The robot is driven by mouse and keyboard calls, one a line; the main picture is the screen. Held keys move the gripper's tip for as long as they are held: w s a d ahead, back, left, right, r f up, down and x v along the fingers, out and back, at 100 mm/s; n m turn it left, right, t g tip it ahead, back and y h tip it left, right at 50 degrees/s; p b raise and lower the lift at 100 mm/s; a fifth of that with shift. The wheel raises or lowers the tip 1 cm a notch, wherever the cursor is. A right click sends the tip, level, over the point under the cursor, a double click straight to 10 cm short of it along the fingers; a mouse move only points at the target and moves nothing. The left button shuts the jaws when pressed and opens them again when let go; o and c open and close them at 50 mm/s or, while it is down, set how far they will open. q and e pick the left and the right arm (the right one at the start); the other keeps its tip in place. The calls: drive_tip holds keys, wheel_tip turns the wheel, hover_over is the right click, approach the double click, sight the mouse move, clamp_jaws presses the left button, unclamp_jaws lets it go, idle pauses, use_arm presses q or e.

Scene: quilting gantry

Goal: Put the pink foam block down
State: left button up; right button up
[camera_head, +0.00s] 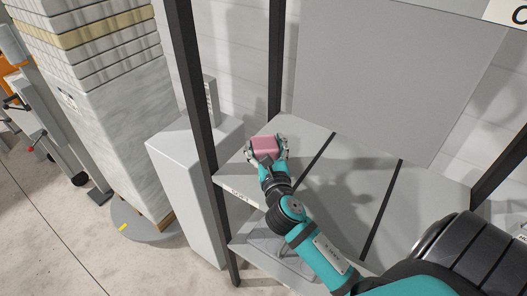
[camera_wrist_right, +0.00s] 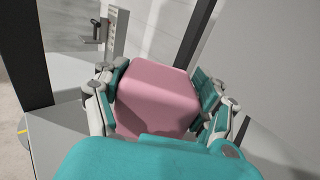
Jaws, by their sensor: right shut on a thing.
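The pink foam block (camera_head: 264,144) is between the fingers of my right gripper (camera_head: 267,151) in the head view. The gripper is shut on it over the left part of a grey shelf (camera_head: 330,205). The block also shows large in the right wrist view (camera_wrist_right: 157,92), with a finger of the right gripper (camera_wrist_right: 158,98) against each side. Its underside is hidden, so I cannot tell whether it touches the shelf. My left gripper is not in view.
Dark posts (camera_head: 196,90) frame the shelf. Black strips (camera_head: 381,210) divide its top, and the visible sections look clear. A grey cabinet (camera_head: 190,175) stands left of it. A tall wrapped stack (camera_head: 110,120) stands further left. A lower shelf (camera_head: 262,262) lies beneath.

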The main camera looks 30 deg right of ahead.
drive_tip(key=shift+w+f, duration=0.15)
drive_tip(key=shift+w, duration=0.1)
wheel_tip(320, 180, down, 2)
drive_tip(key=shift+f+b, duration=0.25)
drive_tip(key=shift+b, duration=0.1)
drive_tip(key=shift+f, duration=0.35)
drive_tip(key=shift+a, duration=0.1)
drive_tip(key=shift+f, duration=0.25)
drive_tip(key=o, duration=0.9)
drive_tip(key=shift+c, duration=0.2)
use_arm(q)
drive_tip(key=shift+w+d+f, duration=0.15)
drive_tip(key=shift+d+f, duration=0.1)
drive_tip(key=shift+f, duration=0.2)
use_arm(e)
drive_tip(key=shift+r, duration=0.15)
